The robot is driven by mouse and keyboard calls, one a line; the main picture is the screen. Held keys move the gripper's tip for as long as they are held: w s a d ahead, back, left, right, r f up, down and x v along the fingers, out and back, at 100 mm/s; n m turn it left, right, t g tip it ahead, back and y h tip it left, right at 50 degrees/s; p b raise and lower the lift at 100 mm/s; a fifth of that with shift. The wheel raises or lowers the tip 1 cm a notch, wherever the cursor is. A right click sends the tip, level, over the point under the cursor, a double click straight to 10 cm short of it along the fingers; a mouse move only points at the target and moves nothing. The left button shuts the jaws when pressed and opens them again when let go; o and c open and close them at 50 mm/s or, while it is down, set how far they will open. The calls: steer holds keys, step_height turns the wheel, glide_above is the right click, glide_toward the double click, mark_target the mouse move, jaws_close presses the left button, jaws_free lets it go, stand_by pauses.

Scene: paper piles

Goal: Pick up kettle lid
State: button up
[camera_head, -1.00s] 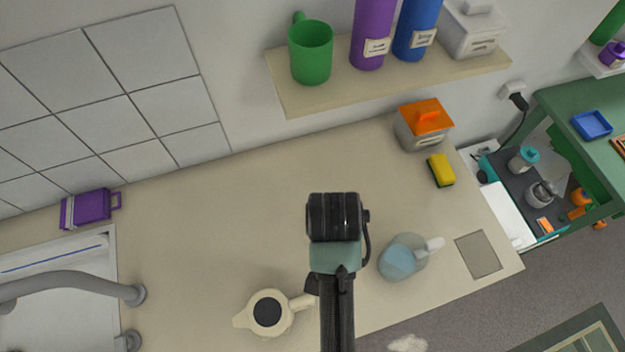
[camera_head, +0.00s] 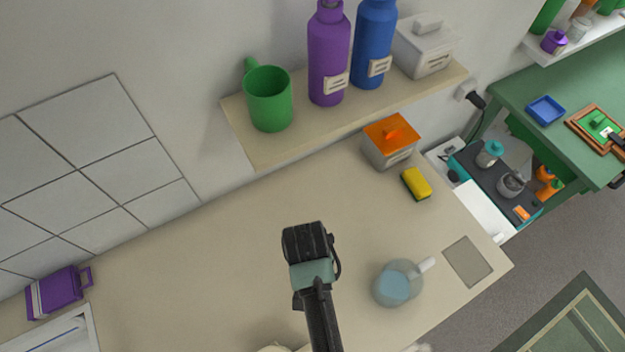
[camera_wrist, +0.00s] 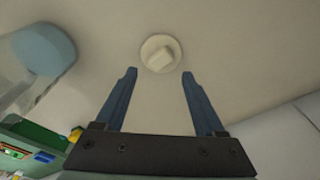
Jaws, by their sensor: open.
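The kettle lid (camera_wrist: 160,53), a round cream disc with a pale raised knob, lies flat on the counter in the wrist view. My gripper (camera_wrist: 159,76) is open and empty. Its two blue fingers point toward the lid, with their tips just short of it and spread to either side. In the head view my arm's end (camera_head: 310,250) is above the counter, its fingers are hidden, and I cannot make out the lid. The cream kettle (camera_head: 274,348) shows only as a sliver at the bottom edge, left of my arm.
A glass jug with a blue part (camera_head: 400,284) stands right of my arm; its blue part shows at the wrist view's left (camera_wrist: 44,48). A yellow sponge (camera_head: 416,184) and an orange-lidded canister (camera_head: 391,143) are further back. A shelf (camera_head: 250,150) with containers overhangs the counter's rear.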

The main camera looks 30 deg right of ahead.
step_height(320, 180, down, 5)
steer(key=shift+w+r+p, duration=0.1)
steer(key=shift+w+p, duration=0.05)
steer(key=shift+p, duration=0.15)
jaws_close()
stand_by(0.3)
